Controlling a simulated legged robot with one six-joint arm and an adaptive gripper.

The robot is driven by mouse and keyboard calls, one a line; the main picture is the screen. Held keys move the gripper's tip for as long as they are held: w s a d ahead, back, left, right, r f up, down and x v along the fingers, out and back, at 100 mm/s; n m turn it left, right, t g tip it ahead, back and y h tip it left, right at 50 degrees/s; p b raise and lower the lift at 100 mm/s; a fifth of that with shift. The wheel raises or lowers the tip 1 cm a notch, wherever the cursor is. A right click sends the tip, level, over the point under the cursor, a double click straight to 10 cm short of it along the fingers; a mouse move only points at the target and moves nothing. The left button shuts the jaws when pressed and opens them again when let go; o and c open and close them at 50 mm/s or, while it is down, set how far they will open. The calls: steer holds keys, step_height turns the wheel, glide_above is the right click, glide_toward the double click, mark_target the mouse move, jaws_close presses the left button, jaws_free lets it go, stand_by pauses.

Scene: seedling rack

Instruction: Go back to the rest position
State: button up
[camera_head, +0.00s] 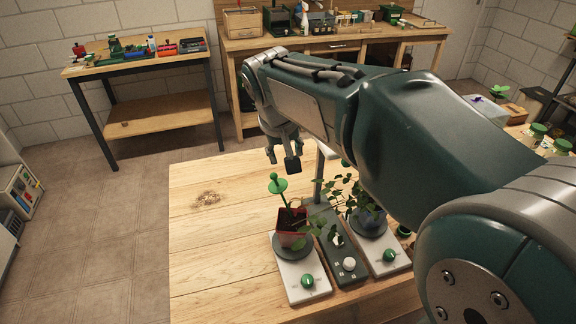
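My gripper (283,160) hangs at the end of my arm, above the wooden table and behind the red potted plant. Its fingers point down and look spread apart. I see nothing held between them. My arm reaches in from the lower right and stretches across the picture.
On the wooden table (215,235), a red pot (292,226) with a green plant stands on a scale-like device (301,280). A dark pot (368,222) stands on another device (388,262). A dark panel (340,262) with knobs lies between them. The table's left side is clear.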

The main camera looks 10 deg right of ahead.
steer(key=v, duration=0.4)
stand_by(0.4)
steer(key=s+d+f+t, duration=0.1)
steer(key=s+d+f, duration=0.1)
steer(key=s, duration=0.4)
steer(key=s+d+f+m+y, duration=0.1)
steer(key=s+d+f, duration=0.1)
steer(key=s+d, duration=0.3)
steer(key=s+d+f+m+t, duration=0.1)
steer(key=s+d+f, duration=0.2)
steer(key=s, duration=0.6)
steer(key=shift+d+t, duration=0.3)
steer(key=shift+d, duration=0.4)
